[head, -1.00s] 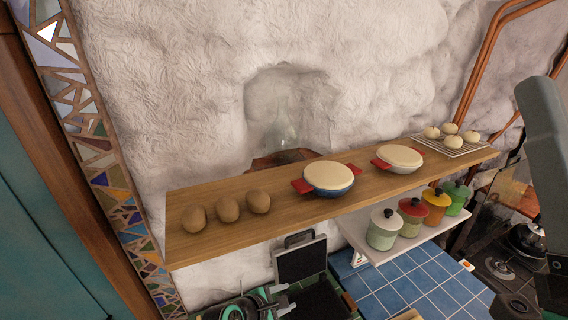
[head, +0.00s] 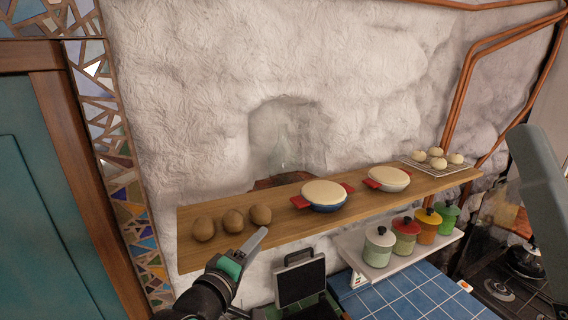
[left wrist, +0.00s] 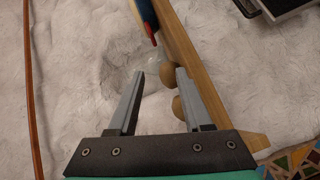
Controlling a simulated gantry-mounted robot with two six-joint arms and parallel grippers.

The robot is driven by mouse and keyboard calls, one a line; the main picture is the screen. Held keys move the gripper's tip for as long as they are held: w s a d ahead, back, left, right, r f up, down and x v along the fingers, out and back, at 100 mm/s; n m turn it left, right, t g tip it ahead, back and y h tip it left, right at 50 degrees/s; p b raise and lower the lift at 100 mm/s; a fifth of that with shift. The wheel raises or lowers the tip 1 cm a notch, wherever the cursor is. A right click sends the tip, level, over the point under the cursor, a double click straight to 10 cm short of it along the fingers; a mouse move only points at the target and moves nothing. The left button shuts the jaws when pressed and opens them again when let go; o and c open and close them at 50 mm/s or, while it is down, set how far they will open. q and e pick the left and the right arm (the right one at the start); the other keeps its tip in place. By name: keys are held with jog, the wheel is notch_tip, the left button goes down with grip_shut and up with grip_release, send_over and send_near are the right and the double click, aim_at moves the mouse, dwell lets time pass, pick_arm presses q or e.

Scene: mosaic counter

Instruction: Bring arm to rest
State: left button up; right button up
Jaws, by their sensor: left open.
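My left gripper (head: 258,240) is in the head view, just in front of and below the left part of the wooden shelf (head: 345,210). Its jaws are open with nothing between them. In the left wrist view its two fingers (left wrist: 160,76) stand apart, and the shelf edge (left wrist: 215,105) and brown rolls (left wrist: 178,106) show beyond the right finger. My right arm (head: 540,185) shows as a grey link at the right edge of the head view. The right gripper is out of view.
The shelf holds several brown rolls (head: 233,221), a blue pan (head: 325,196), a second pan (head: 388,179) and pale buns (head: 438,163) on a rack. Lidded canisters (head: 404,235) stand on a white shelf below. An open black appliance (head: 300,280) sits under the gripper's right.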

pick_arm(q)
jog(key=s+a+r+m+t+y, duration=0.1)
jog(key=s+a+r+m+t, duration=0.1)
jog(key=s+r, duration=0.35)
jog(key=s+a+r+m+t, duration=0.2)
jog(key=a+r+m+t, duration=0.1)
jog(key=r, duration=0.5)
jog(key=s+a+r+m+t+y, duration=0.1)
jog(key=s+a+r+m+t, duration=0.15)
jog(key=r, duration=0.45)
jog(key=s+a+r+m+t+y, duration=0.1)
jog(key=s+r, duration=0.3)
jog(key=s, duration=0.4)
jog(key=s+a+r+m+t+y, duration=0.1)
jog(key=s+a+r+m+t, duration=0.1)
jog(key=s+r, duration=0.3)
jog(key=s+a+t, duration=0.1)
jog(key=s, duration=0.2)
jog(key=shift+s+a+r+m+t, duration=0.2)
jog(key=shift+m+t, duration=0.15)
